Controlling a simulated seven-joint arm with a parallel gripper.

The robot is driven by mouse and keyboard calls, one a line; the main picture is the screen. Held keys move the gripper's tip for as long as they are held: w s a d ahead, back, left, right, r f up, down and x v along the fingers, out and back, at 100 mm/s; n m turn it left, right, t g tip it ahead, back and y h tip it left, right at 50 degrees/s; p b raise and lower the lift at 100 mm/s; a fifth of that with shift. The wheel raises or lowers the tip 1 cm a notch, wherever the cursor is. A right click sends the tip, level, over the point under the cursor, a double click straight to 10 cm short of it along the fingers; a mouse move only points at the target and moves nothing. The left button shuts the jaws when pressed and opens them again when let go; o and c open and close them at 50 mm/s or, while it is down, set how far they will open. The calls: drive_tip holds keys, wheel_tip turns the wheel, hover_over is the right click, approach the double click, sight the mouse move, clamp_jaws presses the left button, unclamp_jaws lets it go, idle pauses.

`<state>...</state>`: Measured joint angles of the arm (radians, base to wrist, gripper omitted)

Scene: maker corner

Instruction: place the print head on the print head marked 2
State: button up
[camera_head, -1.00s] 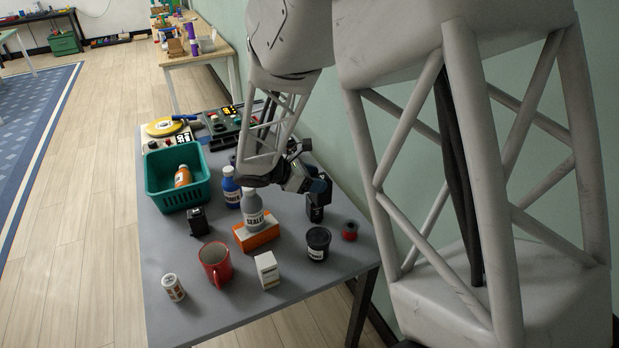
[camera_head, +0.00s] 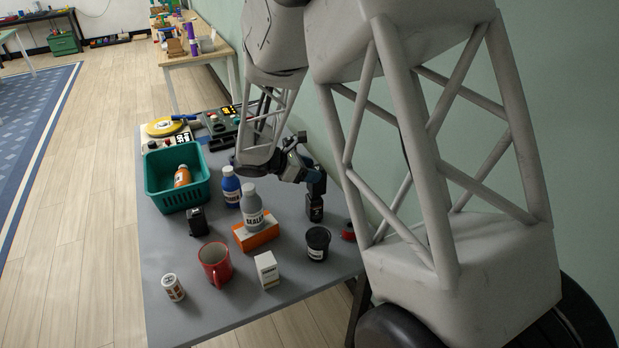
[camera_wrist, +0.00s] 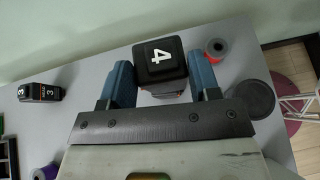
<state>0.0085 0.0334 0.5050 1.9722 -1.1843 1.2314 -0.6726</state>
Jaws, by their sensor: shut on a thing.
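A black print head with a white 4 on top (camera_wrist: 160,60) is between my blue gripper fingers in the wrist view. The head view shows this print head (camera_head: 315,208) at the table's right side, upright below the fingers. My gripper (camera_head: 316,183) is shut on it. I cannot tell whether its base touches the table. A second black print head, marked 3 (camera_wrist: 40,92), lies at the left of the wrist view. Another small black print head (camera_head: 198,222) stands below the green basket in the head view; its number is too small to read. I see no readable 2.

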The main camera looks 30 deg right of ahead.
drive_tip(key=shift+f, duration=1.4)
drive_tip(key=shift+f, duration=0.15)
drive_tip(key=o, duration=1.1)
drive_tip(key=shift+c, duration=0.2)
drive_tip(key=v, duration=1.2)
drive_tip(key=shift+r, duration=0.2)
